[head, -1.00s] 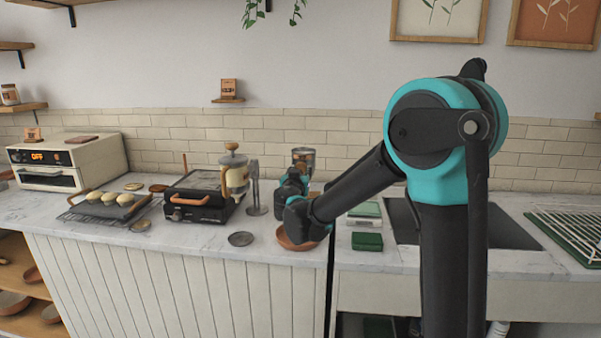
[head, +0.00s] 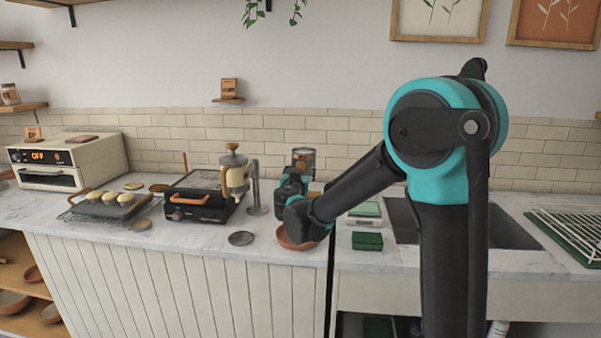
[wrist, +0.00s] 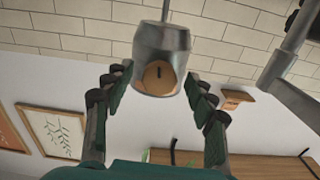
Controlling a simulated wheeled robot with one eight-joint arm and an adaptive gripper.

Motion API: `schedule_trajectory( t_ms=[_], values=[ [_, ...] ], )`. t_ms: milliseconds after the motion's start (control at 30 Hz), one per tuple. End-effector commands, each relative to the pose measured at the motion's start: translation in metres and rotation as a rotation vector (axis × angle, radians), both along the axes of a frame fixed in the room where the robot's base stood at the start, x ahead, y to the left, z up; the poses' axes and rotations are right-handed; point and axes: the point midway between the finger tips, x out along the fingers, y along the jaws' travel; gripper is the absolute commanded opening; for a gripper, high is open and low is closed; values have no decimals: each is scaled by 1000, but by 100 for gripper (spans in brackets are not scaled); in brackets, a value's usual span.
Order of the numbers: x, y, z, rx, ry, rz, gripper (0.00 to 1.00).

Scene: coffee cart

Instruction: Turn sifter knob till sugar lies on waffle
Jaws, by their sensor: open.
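The sifter (wrist: 162,48) is a grey metal cup with a round orange-brown knob (wrist: 157,77) that has a dark slot. In the wrist view it appears upside down. It also shows in the head view (head: 304,158), behind my arm. My gripper (wrist: 157,84) is open, with one dark-green finger on each side of the knob; I cannot tell if either touches it. In the head view my gripper is mostly hidden behind my wrist. A terracotta dish (head: 284,240) sits below my wrist, partly covered. I see no waffle or sugar there.
A black waffle iron (head: 200,198) and a French press (head: 233,175) stand left of my arm. A metal stand (head: 256,190) is close by. A dark disc (head: 241,239) lies in front. A green box (head: 367,241) sits right of the dish.

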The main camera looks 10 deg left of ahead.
Motion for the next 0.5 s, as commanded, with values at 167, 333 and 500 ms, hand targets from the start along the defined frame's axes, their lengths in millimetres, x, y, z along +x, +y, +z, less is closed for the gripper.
schedule_trajectory(
  t_ms=[167, 333, 500],
  values=[
    [-2, 0, 0, -1, 0, 1, 56],
    [-22, 2, 0, -1, 0, 2, 56],
    [-57, 3, 0, -1, 0, 4, 56]
  ],
)
